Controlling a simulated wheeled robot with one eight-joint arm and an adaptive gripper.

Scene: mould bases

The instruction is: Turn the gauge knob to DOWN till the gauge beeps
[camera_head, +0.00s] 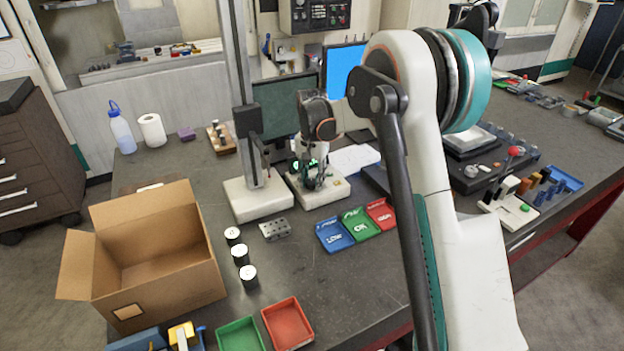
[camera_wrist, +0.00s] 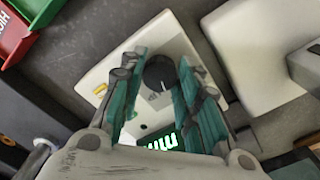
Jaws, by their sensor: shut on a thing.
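The gauge is a white box (camera_head: 335,193) on the bench, right of the column stand. In the wrist view its white top face (camera_wrist: 115,85) carries a black round knob (camera_wrist: 159,72) and a lit green display (camera_wrist: 162,143), partly hidden and unreadable from this angle. My gripper (camera_head: 318,182) reaches down over the gauge in the head view. In the wrist view my gripper's teal fingers (camera_wrist: 162,65) stand on either side of the knob, shut on it.
A column stand with a white base (camera_head: 258,200) is close to the gauge's left. Blue (camera_head: 336,235), green (camera_head: 361,225) and red (camera_head: 382,214) labelled trays lie in front. Several white-topped cylinders (camera_head: 240,255), a metal block (camera_head: 275,230) and a cardboard box (camera_head: 160,270) are front left.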

